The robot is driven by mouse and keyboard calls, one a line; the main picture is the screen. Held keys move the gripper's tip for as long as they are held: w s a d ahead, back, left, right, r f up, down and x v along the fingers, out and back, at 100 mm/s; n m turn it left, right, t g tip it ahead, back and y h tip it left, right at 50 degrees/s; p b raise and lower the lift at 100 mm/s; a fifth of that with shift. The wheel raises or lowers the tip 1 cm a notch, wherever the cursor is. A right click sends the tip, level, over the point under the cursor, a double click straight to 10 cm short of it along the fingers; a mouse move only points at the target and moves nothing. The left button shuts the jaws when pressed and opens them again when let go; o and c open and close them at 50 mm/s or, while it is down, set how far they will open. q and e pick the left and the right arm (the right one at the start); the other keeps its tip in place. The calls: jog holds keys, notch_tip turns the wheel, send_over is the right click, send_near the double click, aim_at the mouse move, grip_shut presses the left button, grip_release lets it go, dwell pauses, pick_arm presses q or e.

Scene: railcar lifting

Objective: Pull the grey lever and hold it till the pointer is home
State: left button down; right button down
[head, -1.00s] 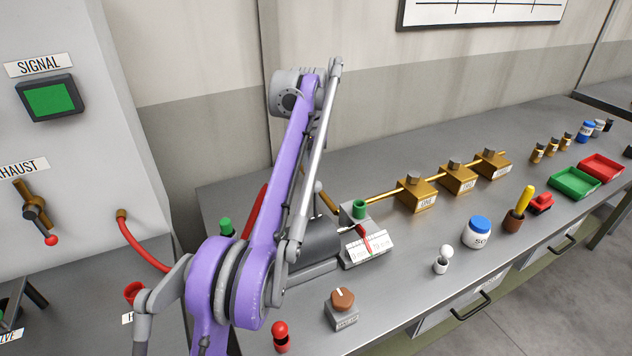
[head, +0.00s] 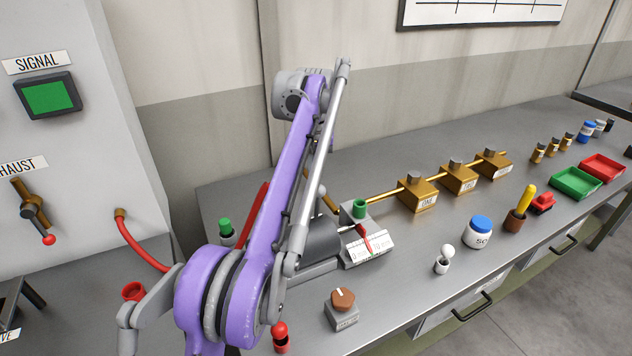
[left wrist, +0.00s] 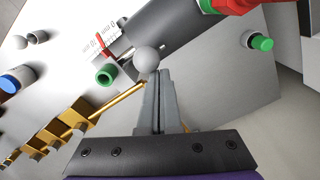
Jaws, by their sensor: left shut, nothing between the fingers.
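The lever's round grey knob (left wrist: 146,59) shows in the left wrist view, beside a dark grey cylinder (left wrist: 165,35). My left gripper (left wrist: 160,75) is shut and empty, its fingertips close to the knob; I cannot tell whether they touch. The red pointer (head: 364,238) stands over a white scale plate (head: 372,252) by the cylinder's end. The pointer also shows in the left wrist view (left wrist: 104,46); the scale's marks are too small to read. My right gripper is not in view.
A green cup (head: 359,208) stands behind the scale. Brass blocks (head: 418,194) on a rod run to the right. A brown knob (head: 343,299) and a blue-lidded jar (head: 479,230) stand on the bench. The signal screen (head: 48,97) is green.

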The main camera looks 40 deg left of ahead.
aim_at(320, 186)
pick_arm(q)
jog(key=shift+s+d+b, duration=0.2)
jog(key=shift+s+d, duration=0.2)
jog(key=shift+d, duration=0.3)
jog(key=shift+s+d+b, duration=0.2)
jog(key=shift+s+d, duration=0.15)
jog(key=shift+d, duration=0.35)
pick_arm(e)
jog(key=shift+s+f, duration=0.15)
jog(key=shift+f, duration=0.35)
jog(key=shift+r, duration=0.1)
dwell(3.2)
